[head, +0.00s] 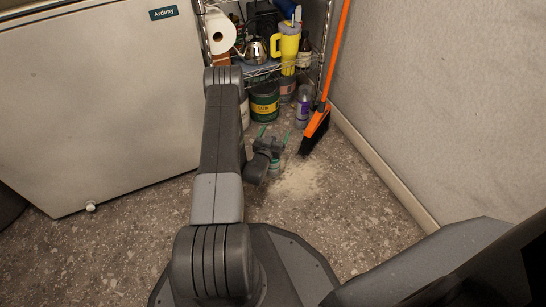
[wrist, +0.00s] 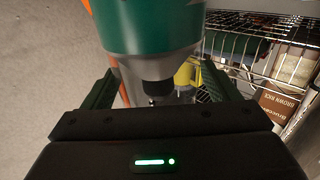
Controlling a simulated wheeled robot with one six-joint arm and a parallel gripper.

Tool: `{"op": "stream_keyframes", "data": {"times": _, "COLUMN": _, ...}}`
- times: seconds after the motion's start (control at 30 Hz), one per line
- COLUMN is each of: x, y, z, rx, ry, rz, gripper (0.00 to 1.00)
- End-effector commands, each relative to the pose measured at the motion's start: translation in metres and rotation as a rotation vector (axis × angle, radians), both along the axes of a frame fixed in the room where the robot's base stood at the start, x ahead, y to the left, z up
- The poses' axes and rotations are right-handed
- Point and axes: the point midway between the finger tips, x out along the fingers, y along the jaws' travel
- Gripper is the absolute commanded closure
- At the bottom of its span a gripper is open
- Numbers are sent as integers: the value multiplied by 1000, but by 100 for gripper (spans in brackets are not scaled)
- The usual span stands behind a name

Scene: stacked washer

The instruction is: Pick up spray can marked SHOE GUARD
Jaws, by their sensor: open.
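My gripper (head: 274,135) is open, its two green fingers apart, low over the floor in front of the shelf. A green can with a pale shoulder and dark nozzle (wrist: 150,25) fills the top middle of the wrist view, which looks upside down. Its nozzle end lies in line with the gap between the fingers (wrist: 158,90); no grip on it shows. In the head view, a small green and grey part of it seems to show just below the gripper (head: 275,166). No SHOE GUARD lettering is readable. A purple-marked can (head: 303,106) stands beside the shelf.
A paint tin (head: 264,103) stands below. An orange broom (head: 318,122) leans by the right wall. A white appliance (head: 95,100) stands left. Floor at the right is clear.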

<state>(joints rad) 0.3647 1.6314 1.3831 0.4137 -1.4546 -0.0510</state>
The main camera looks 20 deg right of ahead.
Motion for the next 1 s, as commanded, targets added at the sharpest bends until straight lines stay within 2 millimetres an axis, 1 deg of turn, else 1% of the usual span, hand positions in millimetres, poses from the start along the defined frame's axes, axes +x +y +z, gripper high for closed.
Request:
{"op": "stream_keyframes", "data": {"times": 0.07, "x": 0, "y": 0, "z": 0, "rx": 0, "ry": 0, "rz": 0, "gripper": 18}}
{"op": "stream_keyframes", "data": {"times": 0.17, "x": 0, "y": 0, "z": 0, "rx": 0, "ry": 0, "rz": 0, "gripper": 36}}
{"op": "stream_keyframes", "data": {"times": 0.2, "x": 0, "y": 0, "z": 0, "rx": 0, "ry": 0, "rz": 0, "gripper": 44}}
{"op": "stream_keyframes", "data": {"times": 0.27, "x": 0, "y": 0, "z": 0, "rx": 0, "ry": 0, "rz": 0, "gripper": 56}}
{"op": "stream_keyframes", "data": {"times": 0.4, "x": 0, "y": 0, "z": 0, "rx": 1, "ry": 1, "rz": 0, "gripper": 83}}
{"op": "stream_keyframes", "data": {"times": 0.47, "x": 0, "y": 0, "z": 0, "rx": 1, "ry": 1, "rz": 0, "gripper": 95}}
{"op": "stream_keyframes", "data": {"times": 0.5, "x": 0, "y": 0, "z": 1, "rx": -1, "ry": -1, "rz": 0, "gripper": 98}}
{"op": "stream_keyframes", "data": {"times": 0.67, "x": 0, "y": 0, "z": 1, "rx": -1, "ry": -1, "rz": 0, "gripper": 98}}
{"op": "stream_keyframes", "data": {"times": 0.77, "x": 0, "y": 0, "z": 6, "rx": -1, "ry": -2, "rz": 0, "gripper": 98}}
{"op": "stream_keyframes", "data": {"times": 0.87, "x": 0, "y": 0, "z": 21, "rx": -1, "ry": -3, "rz": 0, "gripper": 98}}
{"op": "stream_keyframes", "data": {"times": 1.0, "x": 0, "y": 0, "z": 51, "rx": -1, "ry": -3, "rz": 0, "gripper": 98}}
